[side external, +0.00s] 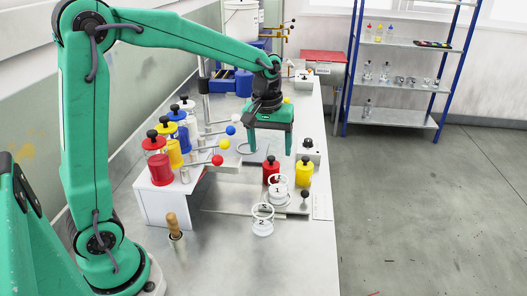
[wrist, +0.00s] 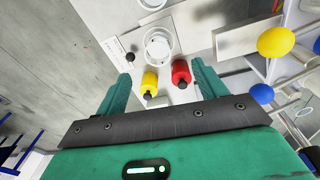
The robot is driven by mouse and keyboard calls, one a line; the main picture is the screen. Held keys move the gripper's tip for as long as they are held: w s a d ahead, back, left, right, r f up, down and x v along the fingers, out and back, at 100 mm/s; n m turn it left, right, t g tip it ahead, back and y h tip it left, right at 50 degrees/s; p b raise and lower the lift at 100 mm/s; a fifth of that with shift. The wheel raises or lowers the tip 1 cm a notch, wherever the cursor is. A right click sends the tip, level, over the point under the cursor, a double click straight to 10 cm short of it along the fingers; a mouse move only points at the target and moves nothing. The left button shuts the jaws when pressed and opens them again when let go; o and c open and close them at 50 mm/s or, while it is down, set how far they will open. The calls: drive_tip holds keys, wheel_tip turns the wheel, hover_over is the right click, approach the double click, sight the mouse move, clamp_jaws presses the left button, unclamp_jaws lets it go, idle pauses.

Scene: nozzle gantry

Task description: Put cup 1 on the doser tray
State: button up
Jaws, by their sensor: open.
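Cup 1 (side external: 278,189), a clear cup with a white rim, stands on a pale plate (side external: 293,209) at the near right of the bench. In the wrist view cup 1 (wrist: 159,43) shows as a round rim beyond my finger ends. My gripper (side external: 270,151) is open and empty, pointing down behind the red bottle (side external: 271,170) and yellow bottle (side external: 303,174). In the wrist view its fingers (wrist: 164,88) are spread on either side of these bottles. I cannot tell for certain which surface is the doser tray; a pale panel lies beside cup 1.
Cup 2 (side external: 262,224) stands in front of cup 1. Several colored bottles stand on a white stand (side external: 160,207) at left, with ball-tipped levers such as the red ball (side external: 217,160). A wooden handle (side external: 174,224) stands upright.

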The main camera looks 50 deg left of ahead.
drive_tip(key=s+d+r+m+t, duration=0.1)
drive_tip(key=s+r+m+t, duration=0.1)
drive_tip(key=s, duration=0.7)
drive_tip(key=s+d+r+m+t, duration=0.1)
drive_tip(key=s+m, duration=0.4)
drive_tip(key=s, duration=0.5)
drive_tip(key=shift+s+r+t, duration=0.3)
drive_tip(key=shift+r+t, duration=0.5)
drive_tip(key=shift+r, duration=0.3)
drive_tip(key=shift+c, duration=0.4)
